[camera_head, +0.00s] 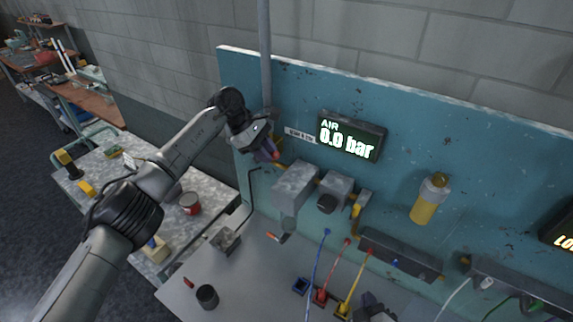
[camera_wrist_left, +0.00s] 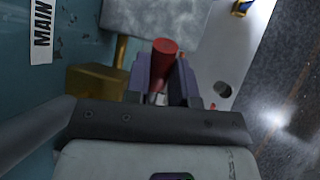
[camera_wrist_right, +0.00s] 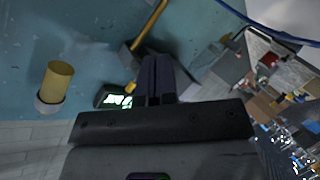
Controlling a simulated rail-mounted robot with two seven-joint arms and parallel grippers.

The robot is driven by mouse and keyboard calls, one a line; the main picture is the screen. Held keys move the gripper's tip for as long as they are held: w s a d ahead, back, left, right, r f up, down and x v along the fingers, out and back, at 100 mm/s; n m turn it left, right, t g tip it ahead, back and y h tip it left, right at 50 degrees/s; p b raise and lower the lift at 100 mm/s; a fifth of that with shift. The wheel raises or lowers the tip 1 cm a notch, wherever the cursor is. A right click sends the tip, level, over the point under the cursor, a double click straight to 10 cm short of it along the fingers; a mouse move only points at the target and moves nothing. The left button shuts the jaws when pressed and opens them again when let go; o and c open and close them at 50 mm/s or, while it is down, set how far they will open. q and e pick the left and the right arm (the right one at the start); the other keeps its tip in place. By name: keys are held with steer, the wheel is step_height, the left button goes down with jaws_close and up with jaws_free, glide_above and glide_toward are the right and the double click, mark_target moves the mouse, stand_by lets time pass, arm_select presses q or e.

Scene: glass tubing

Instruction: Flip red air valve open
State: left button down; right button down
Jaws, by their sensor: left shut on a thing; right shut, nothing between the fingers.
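The red air valve handle (camera_wrist_left: 165,50) shows as a red cylinder between the fingers of my left gripper (camera_wrist_left: 163,75) in the left wrist view. A brass valve body (camera_wrist_left: 97,86) is just left of it. In the head view my left gripper (camera_head: 268,150) is at the teal panel, left of the grey pipe fittings, and is shut on the handle, which is mostly hidden there. The AIR display (camera_head: 350,138) reads 0.0 bar. My right gripper (camera_wrist_right: 157,78) is shut and empty in the right wrist view; in the head view its arm shows only at the bottom edge.
Grey filter blocks (camera_head: 296,185) are on the panel right of the valve. A vertical grey pipe (camera_head: 265,45) runs above it. A yellow bottle (camera_head: 428,198) hangs further right. A dark cup (camera_head: 207,296) stands at lower left.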

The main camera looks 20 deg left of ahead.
steer(key=w+a+r+m+g+y, duration=0.4)
steer(key=w+a+r+m+y, duration=0.4)
steer(key=m, duration=1)
steer(key=w+a+r+m+g+y, duration=0.4)
steer(key=w+a+r+m+y, duration=0.5)
steer(key=m, duration=0.9)
steer(key=w+a+h, duration=0.1)
steer(key=a, duration=0.2)
steer(key=a+h, duration=0.1)
steer(key=a, duration=0.3)
steer(key=w+a+r, duration=0.1)
steer(key=a, duration=0.2)
steer(key=shift+w+a+r+h, duration=0.1)
steer(key=shift+w+a+h, duration=0.1)
steer(key=shift+w+h, duration=0.15)
